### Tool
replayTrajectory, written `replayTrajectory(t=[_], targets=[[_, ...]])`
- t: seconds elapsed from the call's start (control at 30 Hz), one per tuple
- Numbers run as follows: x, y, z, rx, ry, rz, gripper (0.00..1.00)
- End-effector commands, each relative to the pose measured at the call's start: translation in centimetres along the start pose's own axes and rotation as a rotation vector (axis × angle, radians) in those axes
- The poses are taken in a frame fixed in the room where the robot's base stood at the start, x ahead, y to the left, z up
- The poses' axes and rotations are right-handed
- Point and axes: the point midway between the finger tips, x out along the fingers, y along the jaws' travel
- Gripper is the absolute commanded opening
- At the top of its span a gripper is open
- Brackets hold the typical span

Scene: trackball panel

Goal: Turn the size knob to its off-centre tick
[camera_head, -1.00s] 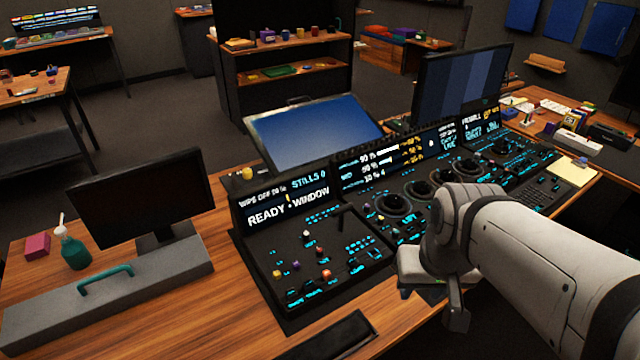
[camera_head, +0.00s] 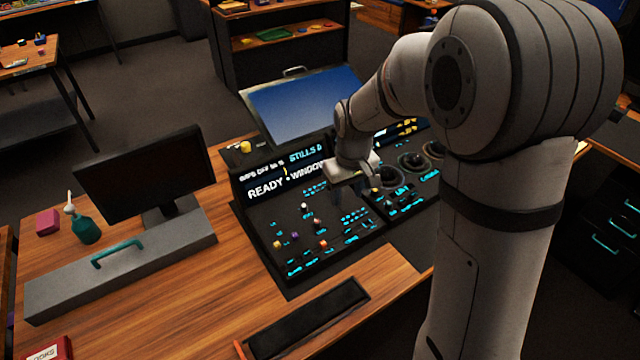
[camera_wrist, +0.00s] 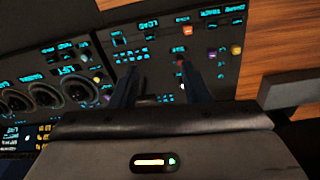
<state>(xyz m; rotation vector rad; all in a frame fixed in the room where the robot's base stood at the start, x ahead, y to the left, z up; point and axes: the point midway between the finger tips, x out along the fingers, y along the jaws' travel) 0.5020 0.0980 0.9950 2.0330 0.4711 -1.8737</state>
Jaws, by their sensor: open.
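The trackball panel's left section (camera_head: 262,205) carries several small coloured knobs: a white one (camera_head: 304,206), a purple one (camera_head: 295,236), a yellow one (camera_head: 277,244) and an orange one (camera_head: 322,246). The lettering is too small to tell which is the size knob, and its tick cannot be made out. My gripper (camera_head: 345,200) is open, pointing down over the right part of this section. In the wrist view, the panel appears upside down between and beyond the open fingers (camera_wrist: 157,72). A red knob (camera_wrist: 180,62) shows close to the right finger there. Nothing is held.
Behind the knobs stands a lit display (camera_head: 285,180) reading READY and WINDOW, with a tilted blue screen (camera_head: 305,103) beyond. A dark monitor (camera_head: 140,175) and grey handled block (camera_head: 125,262) stand left.

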Motion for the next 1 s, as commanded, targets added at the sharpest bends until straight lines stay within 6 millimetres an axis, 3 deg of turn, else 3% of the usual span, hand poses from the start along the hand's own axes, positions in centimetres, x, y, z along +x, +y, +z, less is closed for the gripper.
replayTrajectory(t=[0.1, 0.33, 0.5, 1.0], targets=[[3.0, -1.2, -3.7, -0.095, -0.034, -0.013, 0.42], [8.2, -3.1, -7.4, -0.218, -0.065, -0.028, 0.42], [10.0, -3.8, -8.2, -0.251, -0.074, -0.032, 0.42], [16.8, -3.9, -7.7, -0.251, -0.075, -0.032, 0.42]])
